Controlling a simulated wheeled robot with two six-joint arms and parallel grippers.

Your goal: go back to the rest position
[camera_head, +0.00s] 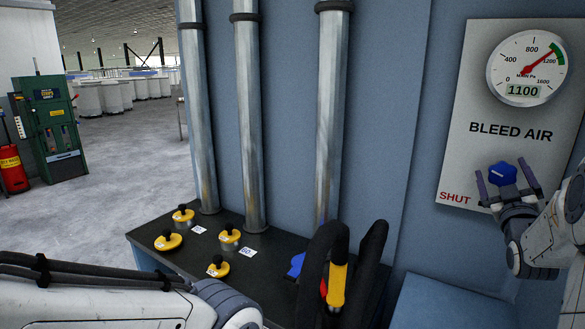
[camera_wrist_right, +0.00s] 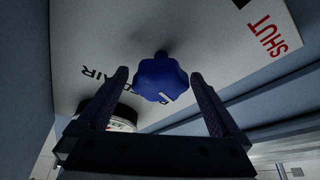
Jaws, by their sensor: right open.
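My right gripper (camera_head: 503,185) is open in front of the bleed air panel (camera_head: 505,112) at the right of the head view. Its two dark fingers stand either side of a blue lobed knob (camera_head: 502,173). In the right wrist view the knob (camera_wrist_right: 160,80) shows between the open fingers (camera_wrist_right: 158,100), with a gap on each side. I cannot tell how far the fingertips reach along it. My left arm (camera_head: 110,300) crosses the bottom left of the head view; its gripper is out of the picture.
The panel's gauge (camera_head: 526,68) reads 1100, and SHUT is printed at lower left. Black hoses (camera_head: 318,275) with a yellow part (camera_head: 337,284) rise nearby. Metal pipes (camera_head: 250,120) stand behind. Open floor (camera_head: 110,185) lies left.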

